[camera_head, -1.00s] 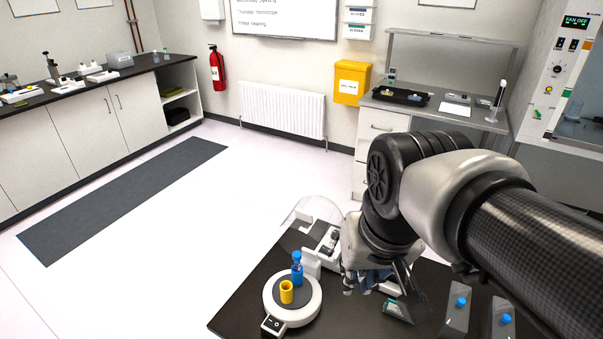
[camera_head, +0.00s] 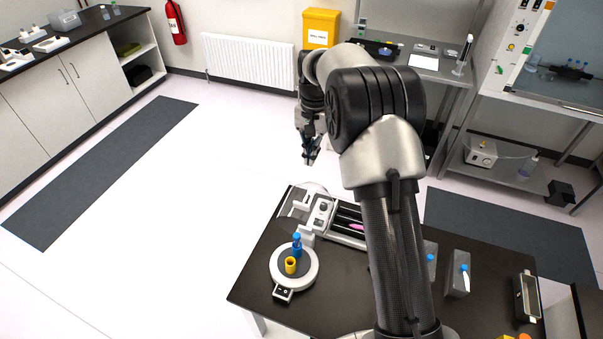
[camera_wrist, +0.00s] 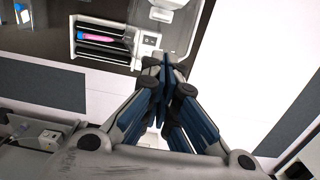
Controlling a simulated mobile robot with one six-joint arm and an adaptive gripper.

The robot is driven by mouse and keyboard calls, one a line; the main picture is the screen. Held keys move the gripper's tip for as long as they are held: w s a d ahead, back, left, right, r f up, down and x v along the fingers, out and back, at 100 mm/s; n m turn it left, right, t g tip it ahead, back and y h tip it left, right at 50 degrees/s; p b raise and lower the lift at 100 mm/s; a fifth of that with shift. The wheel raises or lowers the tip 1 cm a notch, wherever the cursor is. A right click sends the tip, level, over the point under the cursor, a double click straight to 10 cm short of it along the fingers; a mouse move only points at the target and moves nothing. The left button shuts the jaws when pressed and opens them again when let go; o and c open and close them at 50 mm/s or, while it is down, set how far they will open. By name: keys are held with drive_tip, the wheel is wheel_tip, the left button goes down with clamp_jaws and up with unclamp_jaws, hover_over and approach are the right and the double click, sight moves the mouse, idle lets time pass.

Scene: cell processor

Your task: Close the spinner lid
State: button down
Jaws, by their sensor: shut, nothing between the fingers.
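My gripper (camera_head: 311,162) is beyond the table's back edge, pointing down, shut and empty, apart from the lid. In the wrist view my gripper's fingers (camera_wrist: 166,66) are together with nothing between them.
A round white device (camera_head: 306,279) holds a blue-capped bottle (camera_head: 297,246) and a yellow cup (camera_head: 291,265). A roller unit with a pink tube (camera_head: 356,226) sits beside the small unit. My arm crosses above the table (camera_head: 262,285). Open floor lies left.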

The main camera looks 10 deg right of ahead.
hover_over(304, 200)
drive_tip(key=w+d, duration=0.3)
drive_tip(key=w, duration=0.1)
drive_tip(key=f, duration=0.9)
drive_tip(key=shift+s+a+f, duration=0.25)
drive_tip(key=shift+f, duration=0.1)
drive_tip(key=shift+s+a+f, duration=0.25)
drive_tip(key=shift+s+a, duration=0.15)
drive_tip(key=shift+s, duration=0.15)
drive_tip(key=shift+s+a+f, duration=0.25)
drive_tip(key=shift+s+a, duration=0.1)
drive_tip(key=shift+s, duration=0.2)
drive_tip(key=shift+s+a+f, duration=0.2)
drive_tip(key=shift+s+a, duration=0.15)
drive_tip(key=shift+s, duration=0.15)
drive_tip(key=shift+s, duration=0.1)
